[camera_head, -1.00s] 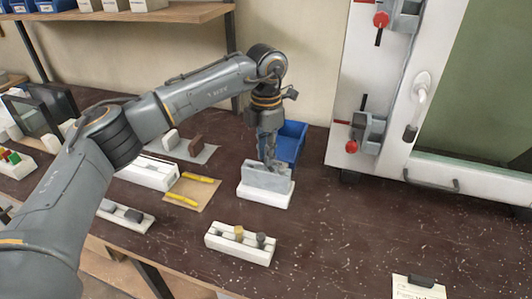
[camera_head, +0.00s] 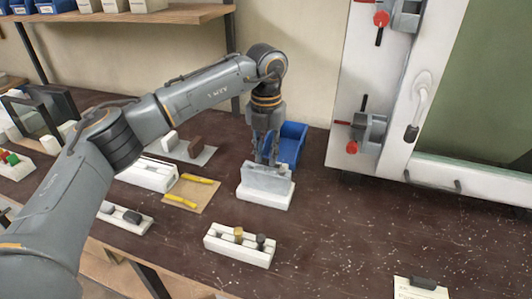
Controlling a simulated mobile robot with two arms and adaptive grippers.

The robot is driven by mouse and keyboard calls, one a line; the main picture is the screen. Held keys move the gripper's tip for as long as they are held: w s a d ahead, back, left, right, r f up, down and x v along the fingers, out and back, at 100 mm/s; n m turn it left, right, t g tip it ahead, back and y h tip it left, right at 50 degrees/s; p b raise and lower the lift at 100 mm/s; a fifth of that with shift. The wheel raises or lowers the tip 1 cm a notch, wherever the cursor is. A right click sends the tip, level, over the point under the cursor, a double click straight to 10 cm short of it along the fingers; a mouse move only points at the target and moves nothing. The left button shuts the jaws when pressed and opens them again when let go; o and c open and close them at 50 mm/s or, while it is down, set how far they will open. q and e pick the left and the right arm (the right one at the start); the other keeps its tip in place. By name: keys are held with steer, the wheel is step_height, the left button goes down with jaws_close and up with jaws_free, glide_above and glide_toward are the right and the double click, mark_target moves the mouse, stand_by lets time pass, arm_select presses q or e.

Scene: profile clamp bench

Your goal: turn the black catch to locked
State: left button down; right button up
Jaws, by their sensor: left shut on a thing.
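My left gripper (camera_head: 265,155) points down over the grey block (camera_head: 265,178), which sits on a white base (camera_head: 264,198) in the middle of the bench. Its fingers reach the top of the block and are shut on it, though the exact contact is small in the picture. I cannot tell for sure which part is the black catch. Black levers show on the upper clamp (camera_head: 378,37) and lower clamp (camera_head: 363,103), and a pale handle (camera_head: 421,100) on the white frame has a black end (camera_head: 411,133). My right gripper is not in view.
A blue bin (camera_head: 293,138) stands just behind the gripper. A white holder with pegs (camera_head: 239,249) is in front, and a tan mat with yellow tools (camera_head: 207,190) lies left. The white frame (camera_head: 345,72) stands at the right.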

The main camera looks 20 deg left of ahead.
arm_select(q)
steer(key=shift+r, duration=0.1)
stand_by(0.3)
steer(key=c, duration=1.2)
jaws_free()
step_height(320, 180, up, 12)
